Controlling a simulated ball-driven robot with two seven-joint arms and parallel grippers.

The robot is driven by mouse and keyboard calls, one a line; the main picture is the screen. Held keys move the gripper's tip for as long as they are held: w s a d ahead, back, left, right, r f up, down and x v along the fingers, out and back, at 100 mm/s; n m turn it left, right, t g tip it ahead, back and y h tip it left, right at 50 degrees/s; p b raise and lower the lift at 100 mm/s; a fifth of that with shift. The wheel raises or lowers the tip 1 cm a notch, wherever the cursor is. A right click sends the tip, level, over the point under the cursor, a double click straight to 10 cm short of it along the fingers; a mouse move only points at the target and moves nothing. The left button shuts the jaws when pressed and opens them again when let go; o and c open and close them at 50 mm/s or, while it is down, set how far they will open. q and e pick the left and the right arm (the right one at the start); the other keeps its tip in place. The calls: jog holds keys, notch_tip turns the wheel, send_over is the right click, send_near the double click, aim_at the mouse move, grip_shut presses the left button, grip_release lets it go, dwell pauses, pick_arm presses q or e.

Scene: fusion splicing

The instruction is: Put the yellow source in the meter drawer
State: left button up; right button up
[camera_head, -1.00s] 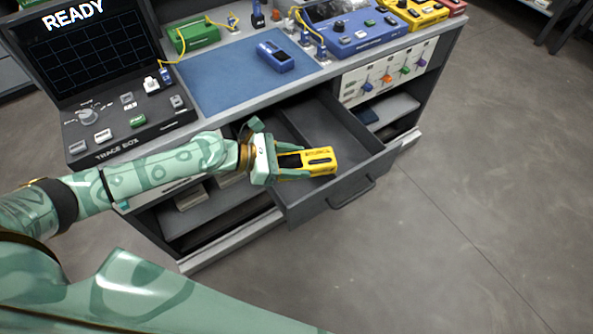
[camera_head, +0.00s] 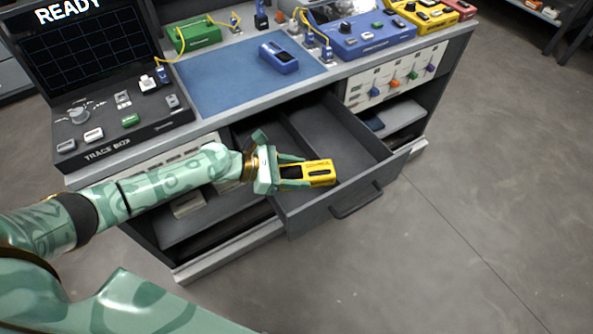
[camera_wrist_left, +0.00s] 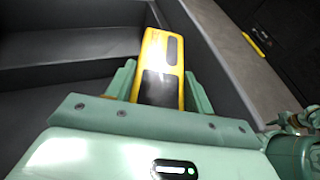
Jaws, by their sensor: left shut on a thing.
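The yellow source (camera_head: 319,172) is a small yellow block with a dark panel. My left gripper (camera_head: 292,174) is shut on it and holds it level with the front part of the open meter drawer (camera_head: 372,188). The drawer is grey, pulled out, with a divider inside and a handle on its front. In the left wrist view the source (camera_wrist_left: 160,62) points away between the two fingers (camera_wrist_left: 158,88), with the drawer's floor and walls (camera_wrist_left: 70,40) around and beyond it. I cannot tell whether the source touches the drawer. My right gripper is not in view.
Above the drawer, the bench top bears a blue mat (camera_head: 225,80) with a blue handheld device (camera_head: 279,56). A black trace box (camera_head: 125,125) stands at the left, and a blue splicer unit (camera_head: 362,35) at the back right. The drawer's far compartment is empty.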

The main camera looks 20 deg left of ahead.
pick_arm(q)
jog(key=shift+f+b, duration=0.35)
jog(key=shift+f, duration=0.2)
jog(key=o, duration=1.1)
jog(key=shift+o, duration=0.2)
jog(key=shift+r, duration=0.1)
